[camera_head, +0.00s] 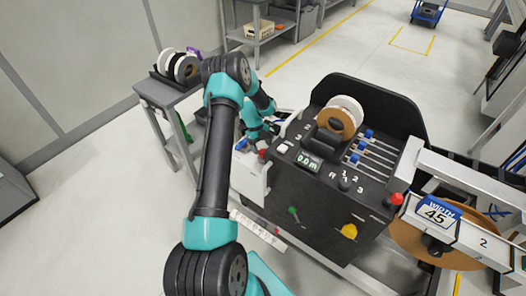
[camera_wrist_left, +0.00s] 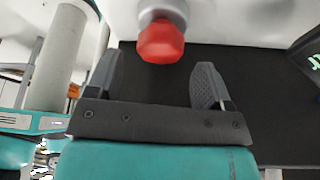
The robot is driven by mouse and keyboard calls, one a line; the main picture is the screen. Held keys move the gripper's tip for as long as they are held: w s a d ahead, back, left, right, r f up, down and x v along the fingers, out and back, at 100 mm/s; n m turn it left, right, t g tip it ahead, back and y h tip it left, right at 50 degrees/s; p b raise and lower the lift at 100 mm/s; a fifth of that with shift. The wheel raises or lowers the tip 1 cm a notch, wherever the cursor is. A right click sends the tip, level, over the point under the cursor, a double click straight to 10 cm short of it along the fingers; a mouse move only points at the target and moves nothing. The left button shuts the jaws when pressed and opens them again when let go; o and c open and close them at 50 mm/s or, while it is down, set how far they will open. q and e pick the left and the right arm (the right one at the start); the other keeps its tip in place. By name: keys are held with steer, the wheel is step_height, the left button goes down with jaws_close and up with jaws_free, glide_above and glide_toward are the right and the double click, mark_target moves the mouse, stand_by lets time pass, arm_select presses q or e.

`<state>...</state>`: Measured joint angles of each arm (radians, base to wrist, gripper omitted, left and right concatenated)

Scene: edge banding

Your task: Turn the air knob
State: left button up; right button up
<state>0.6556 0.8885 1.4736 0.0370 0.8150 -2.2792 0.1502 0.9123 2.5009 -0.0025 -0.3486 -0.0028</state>
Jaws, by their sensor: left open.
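A red knob (camera_wrist_left: 161,42) on a grey round base shows at the top middle of the left wrist view. My left gripper (camera_wrist_left: 158,78) is open, with its two dark fingers apart and nothing between them. The red knob lies just beyond the fingertips, roughly centred on the gap. In the head view, a small red knob (camera_head: 262,153) sits on the white unit (camera_head: 249,175) at the machine's left side, close below my left wrist. My left gripper's fingers are hard to make out there. My right gripper is not in view.
A grey side table (camera_head: 160,93) with rolls stands at the left. A blue-capped part (camera_head: 240,145) is beside the small red knob.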

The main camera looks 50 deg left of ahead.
mark_target(263, 150)
arm_select(q)
steer(key=shift+x, duration=1.5)
steer(key=c, duration=0.9)
